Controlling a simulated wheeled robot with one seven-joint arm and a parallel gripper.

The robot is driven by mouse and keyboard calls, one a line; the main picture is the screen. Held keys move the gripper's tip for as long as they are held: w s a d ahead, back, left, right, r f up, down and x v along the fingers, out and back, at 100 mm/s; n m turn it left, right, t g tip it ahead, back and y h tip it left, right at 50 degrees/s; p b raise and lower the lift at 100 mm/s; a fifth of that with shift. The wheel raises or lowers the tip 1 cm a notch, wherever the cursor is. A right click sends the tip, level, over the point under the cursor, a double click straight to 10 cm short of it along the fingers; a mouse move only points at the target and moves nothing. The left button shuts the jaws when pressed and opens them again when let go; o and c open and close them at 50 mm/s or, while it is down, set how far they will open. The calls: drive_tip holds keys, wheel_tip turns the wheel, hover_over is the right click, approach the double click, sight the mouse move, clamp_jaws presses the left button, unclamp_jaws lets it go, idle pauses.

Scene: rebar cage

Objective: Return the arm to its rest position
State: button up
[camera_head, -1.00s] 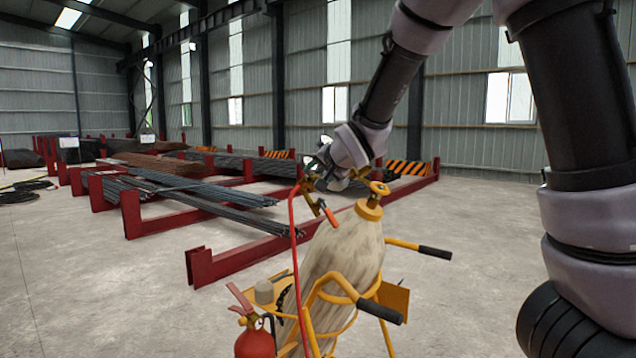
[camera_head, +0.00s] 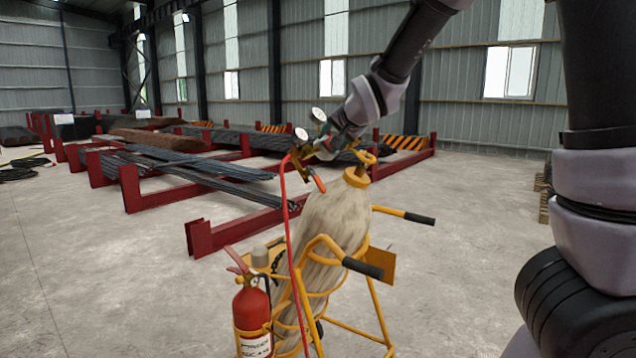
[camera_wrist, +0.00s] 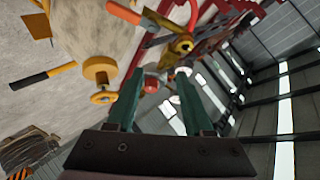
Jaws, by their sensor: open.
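My arm reaches in from the upper right in the head view, and its gripper end (camera_head: 322,150) is near the gauges and valve on top of the gas cylinder, partly hidden by them. In the wrist view, my gripper (camera_wrist: 158,80) shows two green fingers standing apart with a gap between them. Past the fingertips are a small red round part (camera_wrist: 151,84) and a brass regulator fitting (camera_wrist: 181,45). I cannot tell whether the fingers touch any of these. The cylinder (camera_head: 335,225) is pale and leans in a yellow cart.
The yellow cart has black handle grips (camera_head: 363,268) and carries a red fire extinguisher (camera_head: 252,318). A red hose (camera_head: 291,230) hangs from the regulator. Red racks (camera_head: 225,238) with dark rebar stand behind at the left. Concrete floor (camera_head: 110,290) is open at the left front.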

drive_tip(key=s+d+r+g+h, duration=0.1)
drive_tip(key=s+d, duration=0.4)
drive_tip(key=d, duration=0.3)
drive_tip(key=s+d+r+g, duration=0.1)
drive_tip(key=s+d, duration=0.3)
drive_tip(key=d, duration=0.4)
drive_tip(key=s+d+g+h, duration=0.1)
drive_tip(key=s+d, duration=0.2)
drive_tip(key=s, duration=0.6)
drive_tip(key=s+d+n+g, duration=0.1)
drive_tip(key=s+d, duration=0.2)
drive_tip(key=s, duration=0.7)
drive_tip(key=shift+s+d+r+h, duration=0.15)
drive_tip(key=shift+s+h, duration=0.1)
drive_tip(key=shift+h, duration=0.15)
drive_tip(key=shift+d, duration=0.1)
